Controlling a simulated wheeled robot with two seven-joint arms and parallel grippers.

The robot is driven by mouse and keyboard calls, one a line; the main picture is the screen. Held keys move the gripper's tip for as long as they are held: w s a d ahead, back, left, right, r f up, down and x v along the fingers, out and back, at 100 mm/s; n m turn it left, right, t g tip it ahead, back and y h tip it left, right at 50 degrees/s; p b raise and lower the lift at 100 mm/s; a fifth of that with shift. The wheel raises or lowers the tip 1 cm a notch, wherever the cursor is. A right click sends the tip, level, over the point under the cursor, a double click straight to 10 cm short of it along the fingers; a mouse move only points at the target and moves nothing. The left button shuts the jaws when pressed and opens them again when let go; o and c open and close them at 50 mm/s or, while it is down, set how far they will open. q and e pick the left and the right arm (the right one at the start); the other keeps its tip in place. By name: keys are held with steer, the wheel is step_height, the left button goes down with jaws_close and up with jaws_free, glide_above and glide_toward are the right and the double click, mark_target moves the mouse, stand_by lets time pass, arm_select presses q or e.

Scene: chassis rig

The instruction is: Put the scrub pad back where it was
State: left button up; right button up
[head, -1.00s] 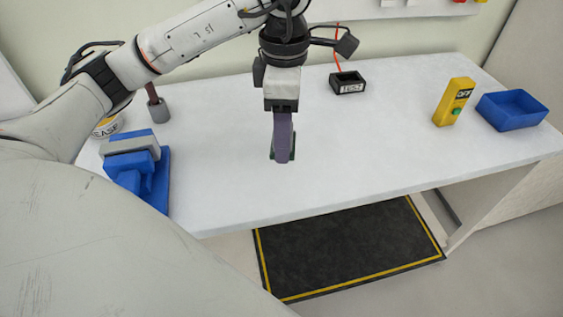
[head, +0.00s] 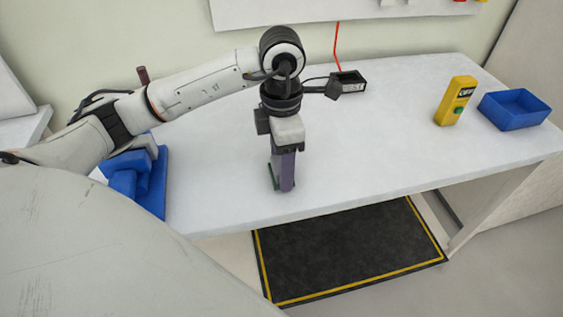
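The scrub pad shows only as a thin dark-green edge (head: 271,178) beside and just below the fingers of my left gripper (head: 284,188), in the head view. The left gripper points down over the front middle of the white table (head: 380,140), near its front edge. The purple-grey fingers hide most of the pad. The pad has moved together with the gripper, so the gripper appears shut on it. I cannot tell whether the pad touches the table. My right gripper is not in view.
A blue vise-like block (head: 150,185) stands at the table's left. A yellow switch box (head: 455,101) and an empty blue bin (head: 514,122) stand at the right. The table's middle right is clear.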

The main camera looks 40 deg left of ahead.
arm_select(q)
steer(key=shift+f, duration=0.1)
steer(key=shift+f, duration=0.15)
steer(key=o, duration=1)
steer(key=shift+r, duration=0.75)
step_height(320, 180, up, 11)
steer(key=shift+r+p, duration=0.1)
steer(key=shift+p, duration=0.55)
